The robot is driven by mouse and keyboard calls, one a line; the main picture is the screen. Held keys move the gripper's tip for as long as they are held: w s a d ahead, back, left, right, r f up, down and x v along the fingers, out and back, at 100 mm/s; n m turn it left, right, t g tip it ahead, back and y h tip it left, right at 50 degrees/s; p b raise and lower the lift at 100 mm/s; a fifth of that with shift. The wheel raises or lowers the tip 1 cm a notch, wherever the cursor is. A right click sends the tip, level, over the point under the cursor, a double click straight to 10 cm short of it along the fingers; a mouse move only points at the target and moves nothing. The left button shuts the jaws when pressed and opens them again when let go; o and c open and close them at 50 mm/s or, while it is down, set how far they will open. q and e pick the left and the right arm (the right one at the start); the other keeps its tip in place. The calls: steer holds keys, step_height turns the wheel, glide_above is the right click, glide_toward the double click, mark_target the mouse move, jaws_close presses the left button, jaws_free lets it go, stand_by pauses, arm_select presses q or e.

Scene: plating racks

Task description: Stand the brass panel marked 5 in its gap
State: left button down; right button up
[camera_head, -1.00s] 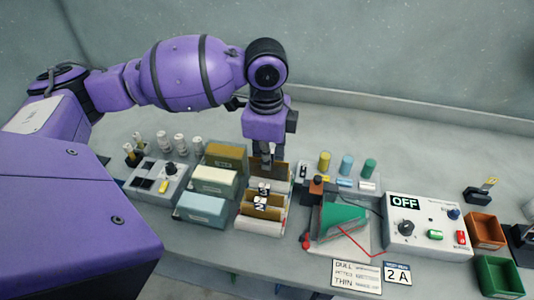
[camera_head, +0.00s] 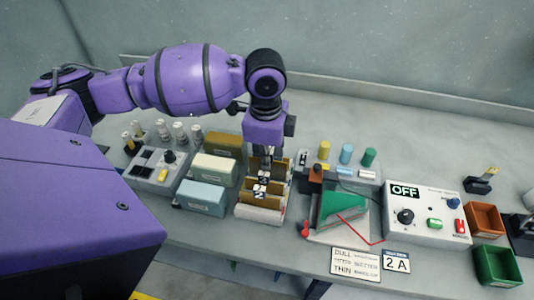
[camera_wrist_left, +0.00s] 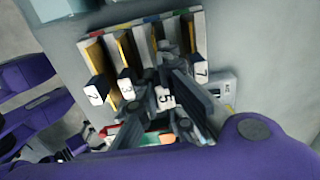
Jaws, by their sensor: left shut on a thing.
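The brass panel marked 5 (camera_wrist_left: 166,97) is between the fingers of my left gripper (camera_wrist_left: 170,88), which is shut on it in the wrist view. The left gripper (camera_head: 267,158) points down over the back part of a pale slotted rack (camera_head: 257,215) in the head view. Panels marked 2 (camera_head: 260,191) and 3 (camera_head: 263,179) stand in the rack's front gaps. The wrist view shows panel 3 (camera_wrist_left: 127,86) on one side of the held panel and panel 7 (camera_wrist_left: 201,70) on the other. The fingers hide the held panel's lower edge, so I cannot tell how deep it sits.
Left of the rack stand blue (camera_head: 202,198), cream (camera_head: 214,168) and brown (camera_head: 224,144) boxes. Right are a green wedge (camera_head: 340,207) with a red wire and a control box (camera_head: 428,215) reading OFF. Orange (camera_head: 486,220) and green (camera_head: 497,265) bins stand far right.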

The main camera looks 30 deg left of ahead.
arm_select(q)
steer(key=shift+f, duration=1.3)
steer(key=c, duration=1.8)
jaws_free()
steer(key=shift+c, duration=0.2)
steer(key=shift+r, duration=0.45)
steer(key=r, duration=1.1)
steer(key=shift+s, duration=0.2)
steer(key=shift+d, duration=0.1)
